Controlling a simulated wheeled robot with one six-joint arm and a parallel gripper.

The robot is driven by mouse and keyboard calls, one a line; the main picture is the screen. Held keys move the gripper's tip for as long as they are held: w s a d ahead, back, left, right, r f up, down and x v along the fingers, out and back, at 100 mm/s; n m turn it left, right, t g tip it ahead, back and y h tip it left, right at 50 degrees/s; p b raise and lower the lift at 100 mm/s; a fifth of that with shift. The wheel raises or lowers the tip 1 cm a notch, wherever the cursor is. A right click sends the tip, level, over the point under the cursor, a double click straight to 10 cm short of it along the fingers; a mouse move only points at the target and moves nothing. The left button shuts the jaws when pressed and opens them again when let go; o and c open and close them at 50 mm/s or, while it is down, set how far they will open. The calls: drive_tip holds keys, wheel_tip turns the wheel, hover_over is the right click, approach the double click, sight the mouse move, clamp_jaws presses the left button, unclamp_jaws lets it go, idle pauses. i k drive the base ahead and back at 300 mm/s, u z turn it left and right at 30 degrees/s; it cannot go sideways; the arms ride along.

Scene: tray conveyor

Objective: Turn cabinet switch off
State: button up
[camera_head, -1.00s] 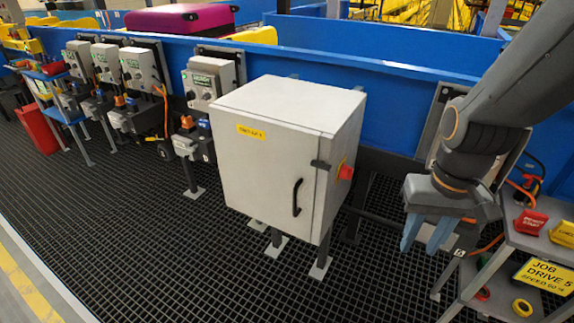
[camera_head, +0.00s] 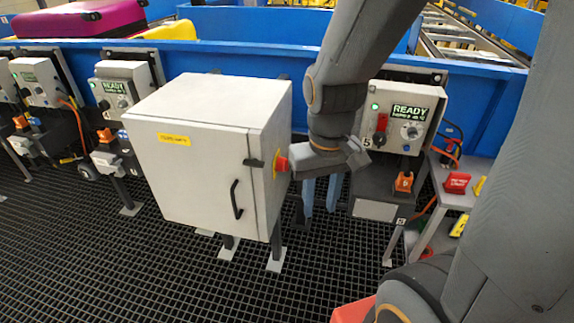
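The pale grey cabinet (camera_head: 195,185) stands on legs at the centre-left, its door shut, with a black handle and a yellow label. The cabinet switch (camera_head: 281,163), a red knob on a yellow plate, sticks out from the cabinet's right side face. Its exact turn position is too small to tell.
A control box reading READY (camera_head: 410,112) is behind and right of my gripper, with an orange-switched unit (camera_head: 403,182) below it. A grey stand (camera_head: 440,200) with a red block is at the right. A blue conveyor wall (camera_head: 240,62) runs behind. The dark grating in front is open.

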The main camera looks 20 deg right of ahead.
sight(282, 166)
drive_tip(key=u, duration=1.8)
drive_tip(key=k, duration=1.15)
drive_tip(key=z, duration=2.05)
drive_tip(key=i, duration=0.5)
